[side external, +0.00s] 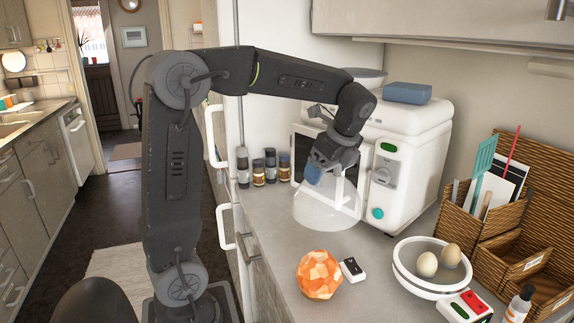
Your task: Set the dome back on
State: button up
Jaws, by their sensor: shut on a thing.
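A clear, see-through dome (325,210) is near the front of the white cooker, towards the back of the counter. My gripper (315,170) points down at its top and is shut on it, at a blue part that may be its knob. I cannot tell whether the dome's rim touches the counter or hangs just above it. A round white base (402,280) stands uncovered at the front right. A pale egg (426,264) and a brown egg (451,255) sit in it, and a red and green control block (465,306) is at its front.
The white appliance (407,165) stands behind, with spice jars (257,167) at left. Wicker organisers (510,262) and a small bottle (520,303) are right.

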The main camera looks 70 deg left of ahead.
jog(key=w+d+n+g+h, duration=0.1)
jog(key=w+d+n, duration=0.2)
jog(key=w+d, duration=0.45)
jog(key=w+d+n+g, duration=0.1)
jog(key=w+d+n, duration=0.25)
jog(key=d, duration=0.65)
jog(key=w+m+t, duration=0.6)
jog(key=w+m, duration=0.3)
jog(key=m, duration=0.8)
notch_tip(320, 180, down, 6)
jog(key=shift+s+a+f+y, duration=0.2)
jog(key=shift+f+y, duration=0.05)
jog(key=shift+y, duration=0.15)
jog(key=shift+f, duration=0.15)
dwell(0.7)
jog(key=o, duration=0.8)
